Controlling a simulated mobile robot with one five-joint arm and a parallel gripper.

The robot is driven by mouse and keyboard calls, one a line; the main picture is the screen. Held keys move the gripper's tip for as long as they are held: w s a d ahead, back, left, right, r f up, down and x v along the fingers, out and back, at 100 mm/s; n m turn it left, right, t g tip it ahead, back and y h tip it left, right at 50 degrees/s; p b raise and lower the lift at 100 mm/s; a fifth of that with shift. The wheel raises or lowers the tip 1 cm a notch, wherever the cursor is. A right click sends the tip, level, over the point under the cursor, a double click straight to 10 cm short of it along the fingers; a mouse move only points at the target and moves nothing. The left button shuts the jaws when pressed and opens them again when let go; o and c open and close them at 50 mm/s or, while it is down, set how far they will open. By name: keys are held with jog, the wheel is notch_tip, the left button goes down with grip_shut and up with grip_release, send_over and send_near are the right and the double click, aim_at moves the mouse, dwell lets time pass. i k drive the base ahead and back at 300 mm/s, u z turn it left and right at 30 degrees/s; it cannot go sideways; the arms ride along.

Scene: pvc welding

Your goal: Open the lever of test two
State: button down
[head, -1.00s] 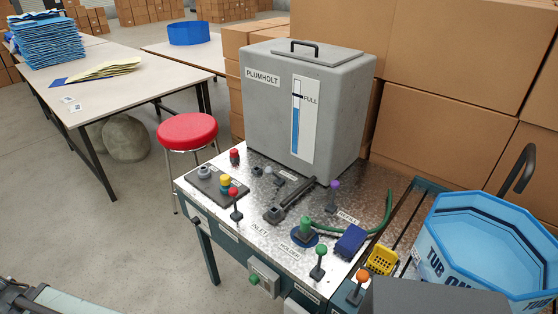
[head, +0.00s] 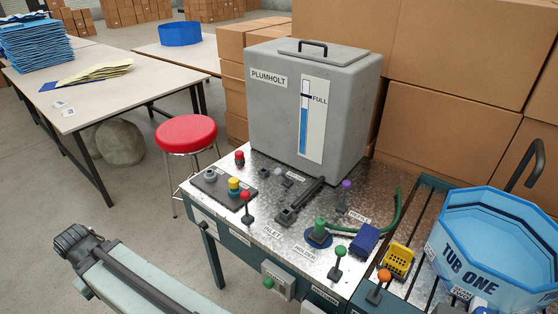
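No label reading test two can be made out, so I cannot tell which lever belongs to it. The red one is by the INLET label, the green one right of the HOLDER label. All look roughly upright. A link of my arm crosses the lower left, apart from the bench. My gripper is not seen.
A grey PLUMHOLT tank (head: 290,115) stands at the bench's back. A blue TUB ONE tub (head: 495,250) sits on the slatted right section. A red stool (head: 186,134) and a long table (head: 110,90) are to the left.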

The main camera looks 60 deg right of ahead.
aim_at(278, 172)
jog(key=i, duration=0.95)
jog(key=u, duration=0.05)
